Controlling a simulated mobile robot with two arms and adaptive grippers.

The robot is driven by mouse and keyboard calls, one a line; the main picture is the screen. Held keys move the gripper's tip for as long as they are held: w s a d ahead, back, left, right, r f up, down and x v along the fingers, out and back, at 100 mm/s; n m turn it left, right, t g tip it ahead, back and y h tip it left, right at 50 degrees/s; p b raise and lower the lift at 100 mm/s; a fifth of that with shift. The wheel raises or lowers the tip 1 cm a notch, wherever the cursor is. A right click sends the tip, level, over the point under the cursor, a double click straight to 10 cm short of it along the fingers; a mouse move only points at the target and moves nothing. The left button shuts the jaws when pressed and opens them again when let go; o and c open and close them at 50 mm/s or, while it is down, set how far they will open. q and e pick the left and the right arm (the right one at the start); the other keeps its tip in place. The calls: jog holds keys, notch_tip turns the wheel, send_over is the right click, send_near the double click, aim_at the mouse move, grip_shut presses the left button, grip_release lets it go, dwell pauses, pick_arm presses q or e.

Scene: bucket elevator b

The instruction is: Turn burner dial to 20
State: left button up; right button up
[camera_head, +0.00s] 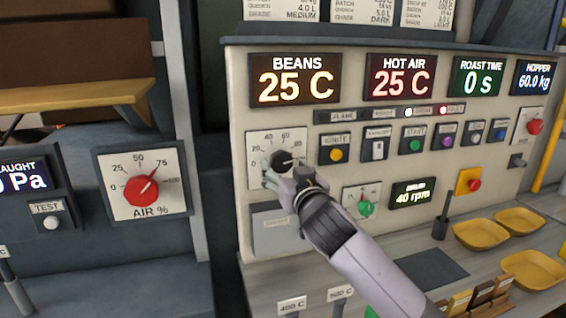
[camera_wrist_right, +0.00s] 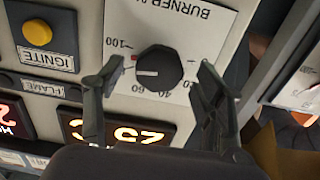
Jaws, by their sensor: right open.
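The burner dial is a black round knob (camera_head: 283,160) on a white scale plate (camera_head: 256,142) at the left of the control panel. In the right wrist view the knob (camera_wrist_right: 160,68) appears upside down, its white mark pointing left, near the high end of the scale by the 100. My right gripper (camera_head: 282,173) is in front of the dial, partly covering its plate. In the right wrist view its two fingers (camera_wrist_right: 161,80) are open on either side of the knob, with visible gaps. I cannot tell how close the tips are in depth. My left gripper is out of view.
The yellow ignite button (camera_head: 336,155) is just right of the dial. A green knob (camera_head: 366,208) is lower right, near my right arm. A red air dial (camera_head: 141,191) is on the separate left panel. Yellow trays (camera_head: 482,234) stand on the counter.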

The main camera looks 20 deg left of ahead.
jog(key=shift+x, duration=0.8)
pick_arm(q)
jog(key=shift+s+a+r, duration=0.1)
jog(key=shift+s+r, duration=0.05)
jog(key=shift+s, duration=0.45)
pick_arm(e)
jog(key=shift+w+a, duration=0.15)
jog(key=c, duration=1.2)
jog(key=shift+o, duration=0.2)
